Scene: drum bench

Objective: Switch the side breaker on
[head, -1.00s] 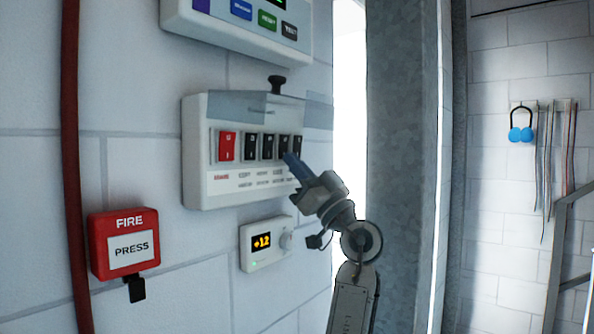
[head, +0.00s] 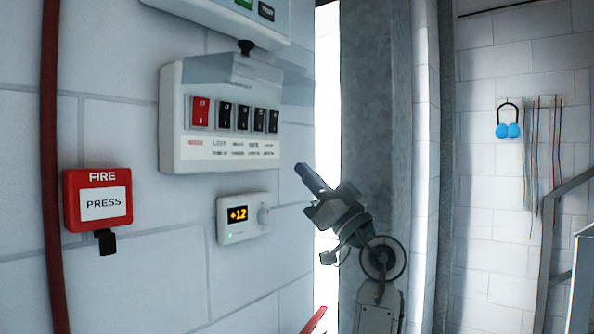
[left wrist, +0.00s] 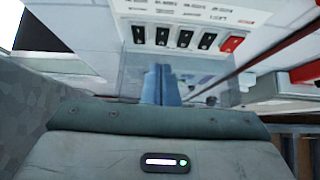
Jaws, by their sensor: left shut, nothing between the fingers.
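The breaker panel (head: 168,125) is a white box on the wall with one red switch (head: 200,112) at the left and several black switches (head: 242,117) in a row. Its clear cover (head: 235,70) is swung up. The labels under the switches are too blurred to tell which is the side breaker, and the rocker positions are unclear. My left gripper (head: 303,172) is shut and empty, below and right of the panel, apart from it. In the left wrist view, its blue fingers (left wrist: 161,85) point toward the panel (left wrist: 190,12), which appears upside down. My right gripper is not seen.
A thermostat (head: 228,232) reading +12 is below the panel. A red fire press box (head: 70,200) is at the left beside a red pipe (head: 52,180). Another control box (head: 225,22) hangs above. A grey metal column (head: 375,120) stands behind my left arm.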

